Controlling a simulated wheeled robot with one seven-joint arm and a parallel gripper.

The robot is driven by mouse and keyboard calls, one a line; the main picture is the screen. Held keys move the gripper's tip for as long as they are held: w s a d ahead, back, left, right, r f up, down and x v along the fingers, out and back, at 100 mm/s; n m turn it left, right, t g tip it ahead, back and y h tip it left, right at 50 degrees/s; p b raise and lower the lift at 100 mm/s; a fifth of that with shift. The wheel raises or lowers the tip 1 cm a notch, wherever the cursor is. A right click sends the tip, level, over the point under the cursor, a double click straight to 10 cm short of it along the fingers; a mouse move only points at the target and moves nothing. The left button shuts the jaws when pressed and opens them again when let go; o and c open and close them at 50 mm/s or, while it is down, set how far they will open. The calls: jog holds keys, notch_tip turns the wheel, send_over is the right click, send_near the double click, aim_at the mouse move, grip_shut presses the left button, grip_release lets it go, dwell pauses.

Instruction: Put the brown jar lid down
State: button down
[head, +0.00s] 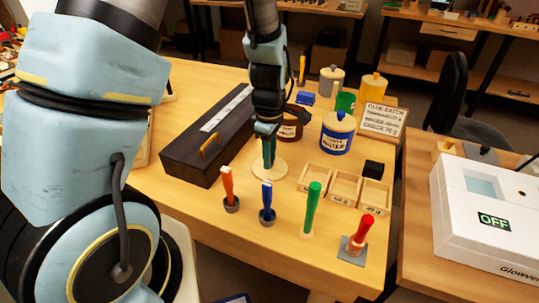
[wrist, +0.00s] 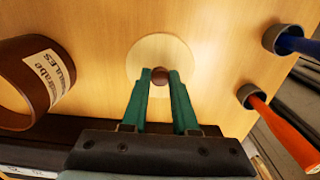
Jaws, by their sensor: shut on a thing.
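The brown jar lid is a pale round disc (head: 269,170) with a small brown knob (wrist: 160,76). My gripper (wrist: 160,78), with green fingers, is shut on the knob, and the disc lies level below the fingertips. In the head view my gripper (head: 268,152) points straight down over the lid. The lid is at or just above the bench top; I cannot tell whether it touches. The brown jar (head: 290,130) stands open behind it, and its labelled side and open rim show at the left of the wrist view (wrist: 30,85).
A long dark case (head: 205,145) lies left of the lid. Orange (head: 228,185) and blue (head: 267,200) handled tools stand in front, with a green one (head: 312,205) to the right. Wooden trays (head: 344,188) and a blue jar (head: 337,135) are at the right.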

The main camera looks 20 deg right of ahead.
jog(key=shift+f, duration=0.15)
jog(key=c, duration=0.7)
grip_release()
notch_tip(320, 180, up, 12)
jog(key=a+m, duration=0.3)
jog(key=a, duration=0.5)
jog(key=a+m+t, duration=0.1)
jog(key=a+m, duration=0.3)
jog(key=a, duration=0.5)
jog(key=w+a+m, duration=0.1)
jog(key=a+m, duration=0.2)
jog(key=a, duration=0.5)
jog(key=shift+w+a+r+m+t+b, duration=0.1)
jog(key=shift+a+r+m+t+b, duration=0.1)
jog(key=shift+r+m+t+b, duration=0.15)
